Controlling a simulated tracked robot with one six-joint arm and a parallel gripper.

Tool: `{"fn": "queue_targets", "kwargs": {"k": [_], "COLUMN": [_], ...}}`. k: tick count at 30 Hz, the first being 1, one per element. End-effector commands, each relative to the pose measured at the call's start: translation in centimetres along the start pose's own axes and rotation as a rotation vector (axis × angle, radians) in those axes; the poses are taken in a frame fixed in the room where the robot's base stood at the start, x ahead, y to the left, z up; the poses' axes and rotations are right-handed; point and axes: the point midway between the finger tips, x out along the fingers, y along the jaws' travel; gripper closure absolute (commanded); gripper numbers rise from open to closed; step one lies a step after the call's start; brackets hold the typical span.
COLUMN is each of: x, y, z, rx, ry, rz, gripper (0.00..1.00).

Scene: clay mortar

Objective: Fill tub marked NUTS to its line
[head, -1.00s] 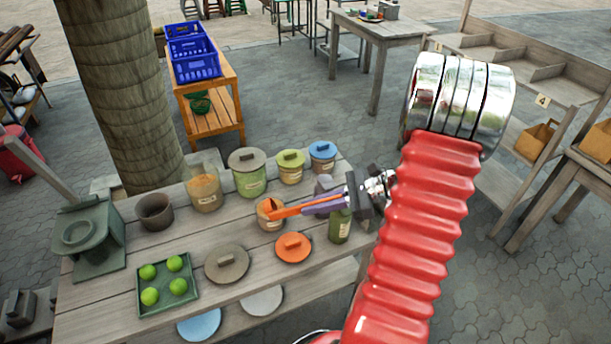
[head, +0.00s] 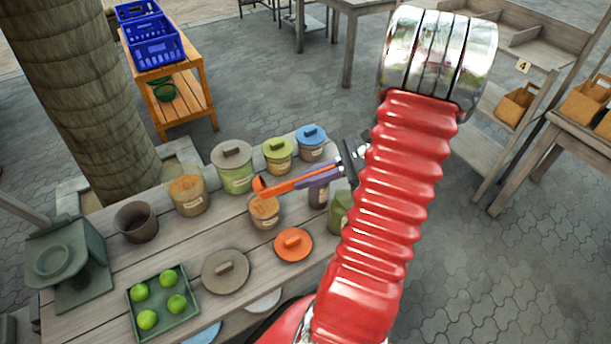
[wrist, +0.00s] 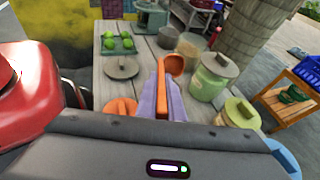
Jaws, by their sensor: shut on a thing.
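My gripper (head: 318,178), with purple fingers, is shut on the handle of an orange scoop (head: 285,186). In the wrist view the scoop (wrist: 162,90) points away from the gripper, its bowl at the far end. In the head view the bowl appears just above a small open tub (head: 265,216) with tan contents. A larger open tub (head: 187,204) with orange-tan contents stands left of it. The tub labels are too small to read, so I cannot tell which is marked NUTS. The scoop's load is unclear.
Lidded tubs with grey (head: 232,153), green (head: 277,148) and blue (head: 312,136) tops stand at the back. An orange lid (head: 293,246) and grey-brown lid (head: 225,270) lie in front. A brown pot (head: 137,222), scale (head: 65,262) and tray of limes (head: 163,307) are left.

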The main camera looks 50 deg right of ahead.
Motion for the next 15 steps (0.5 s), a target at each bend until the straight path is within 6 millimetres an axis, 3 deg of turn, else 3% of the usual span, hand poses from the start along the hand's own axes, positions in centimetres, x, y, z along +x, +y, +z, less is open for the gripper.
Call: {"fn": "queue_targets", "kwargs": {"k": [15], "x": [0.1], "y": [0.0], "z": [1.1], "rx": [-0.013], "ry": [0.086], "rz": [-0.005], "gripper": [1.0]}}
